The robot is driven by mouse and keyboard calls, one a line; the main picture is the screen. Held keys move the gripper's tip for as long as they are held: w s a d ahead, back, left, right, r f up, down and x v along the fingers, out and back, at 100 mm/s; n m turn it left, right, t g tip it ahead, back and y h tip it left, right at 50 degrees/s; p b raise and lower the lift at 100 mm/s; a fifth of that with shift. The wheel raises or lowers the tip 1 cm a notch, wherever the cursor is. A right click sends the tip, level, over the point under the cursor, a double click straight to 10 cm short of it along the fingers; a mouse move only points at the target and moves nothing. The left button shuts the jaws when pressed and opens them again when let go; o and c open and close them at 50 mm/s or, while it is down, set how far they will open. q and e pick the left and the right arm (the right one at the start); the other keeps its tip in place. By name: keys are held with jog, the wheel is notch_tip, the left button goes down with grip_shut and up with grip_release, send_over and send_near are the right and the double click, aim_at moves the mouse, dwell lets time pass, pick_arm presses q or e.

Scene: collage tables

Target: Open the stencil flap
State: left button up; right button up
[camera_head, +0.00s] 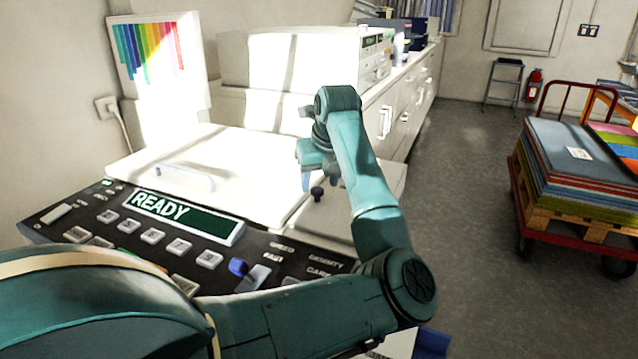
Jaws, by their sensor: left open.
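A white machine with a dark control panel (145,235) fills the left foreground. On its top, right of the large white lid (235,165), is a smaller white flap (345,213) with a dark round knob (318,192); the flap lies flat and looks shut. I take this to be the stencil flap, though no label shows. My left gripper (320,183) points down at the knob with blue fingers apart, one on each side of it in the picture. I cannot tell whether they touch it. My arm hides the flap's right part. My right gripper is not in view.
The large lid has a raised handle (187,177) and lies flat. The panel's display (188,215) reads READY. Another white machine (300,60) stands behind on the cabinets (400,105). A red cart (570,225) with stacked sheets is at right. The floor between is clear.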

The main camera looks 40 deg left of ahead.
pick_arm(q)
jog(key=shift+x, duration=1.2)
jog(key=shift+c, duration=0.6)
grip_shut()
